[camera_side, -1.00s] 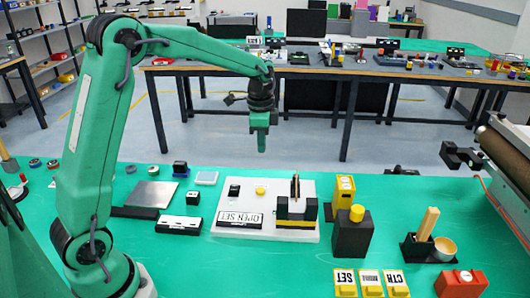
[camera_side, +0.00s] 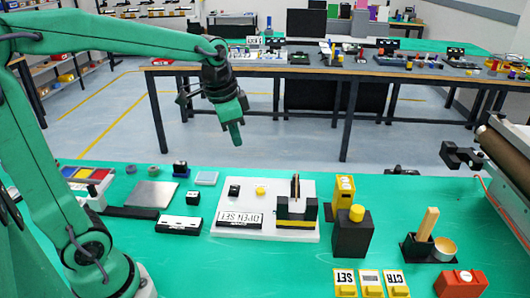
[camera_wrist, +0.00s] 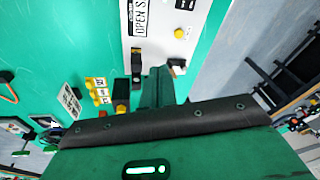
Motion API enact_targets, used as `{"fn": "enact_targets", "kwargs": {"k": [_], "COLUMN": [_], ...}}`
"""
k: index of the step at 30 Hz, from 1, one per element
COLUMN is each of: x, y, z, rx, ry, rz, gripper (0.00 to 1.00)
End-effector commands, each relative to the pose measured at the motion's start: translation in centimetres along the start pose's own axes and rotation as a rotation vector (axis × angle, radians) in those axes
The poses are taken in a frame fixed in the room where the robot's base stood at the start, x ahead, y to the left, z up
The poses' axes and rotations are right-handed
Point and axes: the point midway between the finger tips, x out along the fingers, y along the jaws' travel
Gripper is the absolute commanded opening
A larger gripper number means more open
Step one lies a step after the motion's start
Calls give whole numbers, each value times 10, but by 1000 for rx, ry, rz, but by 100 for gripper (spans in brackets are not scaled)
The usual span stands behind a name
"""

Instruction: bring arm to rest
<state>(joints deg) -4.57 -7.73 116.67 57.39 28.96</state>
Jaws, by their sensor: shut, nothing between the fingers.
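My gripper (camera_side: 234,135) hangs from my green arm in the side view. It is shut and empty, tilted slightly, and well above the far edge of the green table (camera_side: 270,275). Nothing touches its fingers. In the wrist view my gripper (camera_wrist: 158,88) shows above a dark bar, with the table and its objects beyond it.
Yellow SET and CTR boxes (camera_side: 397,285) and a red box (camera_side: 461,284) are near the front. The air around the gripper is clear.

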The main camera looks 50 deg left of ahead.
Motion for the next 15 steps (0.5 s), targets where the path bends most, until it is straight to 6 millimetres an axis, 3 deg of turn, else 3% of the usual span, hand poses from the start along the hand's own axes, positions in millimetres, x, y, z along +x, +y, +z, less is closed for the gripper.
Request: {"fn": "enact_targets", "kwargs": {"k": [6,15], "x": [-20,-32], "y": [24,54], "z": [29,69], "rx": [-110,-265], "ry": [66,158], "rz": [-24,-40], "gripper": [0,0]}}
